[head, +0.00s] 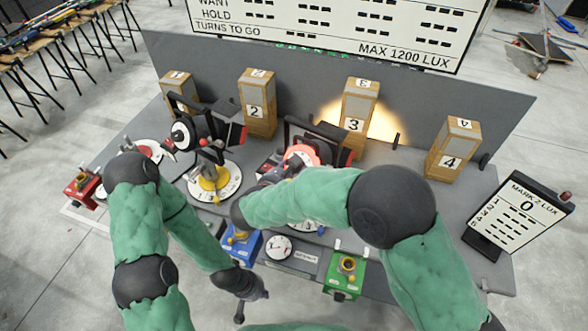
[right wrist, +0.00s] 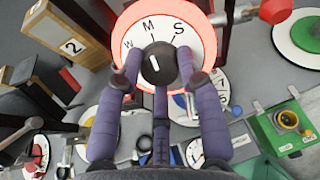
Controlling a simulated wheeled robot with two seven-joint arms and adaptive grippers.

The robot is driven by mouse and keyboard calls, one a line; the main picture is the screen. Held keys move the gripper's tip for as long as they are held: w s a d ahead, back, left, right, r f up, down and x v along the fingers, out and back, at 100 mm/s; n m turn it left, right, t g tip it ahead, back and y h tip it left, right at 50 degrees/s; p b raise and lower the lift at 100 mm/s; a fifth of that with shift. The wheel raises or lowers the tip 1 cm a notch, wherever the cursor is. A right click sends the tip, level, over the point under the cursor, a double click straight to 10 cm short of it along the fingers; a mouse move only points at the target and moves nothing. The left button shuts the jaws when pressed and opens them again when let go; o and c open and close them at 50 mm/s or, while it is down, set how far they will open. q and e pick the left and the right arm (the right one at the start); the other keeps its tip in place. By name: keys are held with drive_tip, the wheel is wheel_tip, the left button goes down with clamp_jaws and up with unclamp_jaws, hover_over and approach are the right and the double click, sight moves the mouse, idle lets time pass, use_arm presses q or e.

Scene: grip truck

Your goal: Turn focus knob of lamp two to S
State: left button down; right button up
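The lamp with a red-rimmed focus dial (head: 300,155) stands in front of blocks 2 and 3. In the right wrist view its dial (right wrist: 203,42) carries the letters W, M and S from left to right. Its dark round knob (right wrist: 157,63) has a short white mark, roughly toward M; the exact setting is unclear. My right gripper (right wrist: 160,60) has its purple fingers on both sides of the knob; contact is unclear. In the head view my right forearm hides most of this gripper. My left gripper (head: 243,305) hangs low near the bench front, away from the lamps; its opening is unclear.
Another lamp (head: 190,132) stands left, beside a yellow-centred dial (head: 214,180). Blue (head: 241,246), green (head: 345,275) and red (head: 84,187) boxes line the bench's front and left. Numbered blocks 2 (head: 258,105) and 4 (head: 455,148) stand at the back. A readout board (head: 517,215) stands right.

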drive_tip(key=shift+f+m+b, duration=0.25)
drive_tip(key=shift+m+b, duration=0.15)
drive_tip(key=shift+b, duration=0.3)
drive_tip(key=m+b, duration=0.2)
drive_tip(key=m+h+b, duration=0.1)
drive_tip(key=m+b, duration=0.1)
drive_tip(key=shift+a+f, duration=0.1)
drive_tip(key=shift+f, duration=0.1)
drive_tip(key=shift+a+m+g+b, duration=0.1)
drive_tip(key=shift+m+g+b, duration=0.3)
drive_tip(key=shift+m+b, duration=1.9)
drive_tip(key=shift+h, duration=0.3)
drive_tip(key=o, duration=1.1)
drive_tip(key=shift+r, duration=0.25)
